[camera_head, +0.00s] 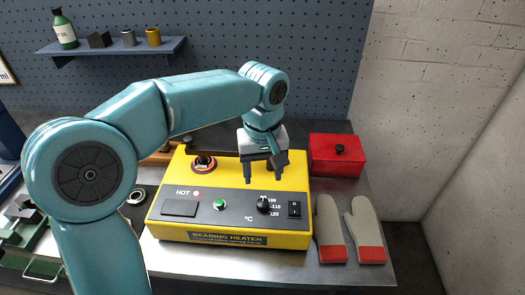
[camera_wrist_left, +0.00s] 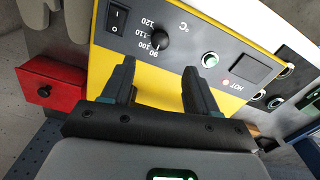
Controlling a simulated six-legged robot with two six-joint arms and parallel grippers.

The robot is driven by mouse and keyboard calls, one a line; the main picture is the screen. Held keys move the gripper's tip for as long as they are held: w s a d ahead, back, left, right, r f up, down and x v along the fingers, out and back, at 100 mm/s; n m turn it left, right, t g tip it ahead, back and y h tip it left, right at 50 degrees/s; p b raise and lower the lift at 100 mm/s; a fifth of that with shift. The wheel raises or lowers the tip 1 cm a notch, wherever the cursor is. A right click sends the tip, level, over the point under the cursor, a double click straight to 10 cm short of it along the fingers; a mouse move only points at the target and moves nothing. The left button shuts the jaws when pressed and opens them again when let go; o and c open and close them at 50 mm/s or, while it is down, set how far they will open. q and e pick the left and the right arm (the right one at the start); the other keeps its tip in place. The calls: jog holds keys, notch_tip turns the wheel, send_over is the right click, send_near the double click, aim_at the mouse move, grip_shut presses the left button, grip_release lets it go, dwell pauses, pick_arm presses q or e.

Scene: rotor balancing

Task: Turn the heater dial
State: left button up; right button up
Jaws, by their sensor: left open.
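The yellow bearing heater (camera_head: 222,238) sits on the metal bench. Its black dial (camera_head: 263,205) is on the sloped front panel, beside a printed scale and left of the black rocker switch (camera_head: 294,209). In the left wrist view the dial (camera_wrist_left: 160,42) shows upside down beside its scale. My left gripper (camera_head: 263,176) is open and empty, pointing down above the back part of the heater, behind the dial. Its two fingers (camera_wrist_left: 158,88) are apart in the left wrist view, with the dial beyond them and nothing between them. My right gripper is not in view.
A red box (camera_head: 337,155) stands right of the heater at the back. Two grey gloves with red cuffs (camera_head: 365,230) lie to the right. A green button (camera_head: 219,204) is left of the dial. A shelf (camera_head: 112,48) holds a bottle and small parts.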

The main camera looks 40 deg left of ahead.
pick_arm(q)
notch_tip(320, 180, up, 6)
jog(key=shift+w+a, duration=0.1)
jog(key=shift+w, duration=0.05)
dwell(0.3)
dwell(0.3)
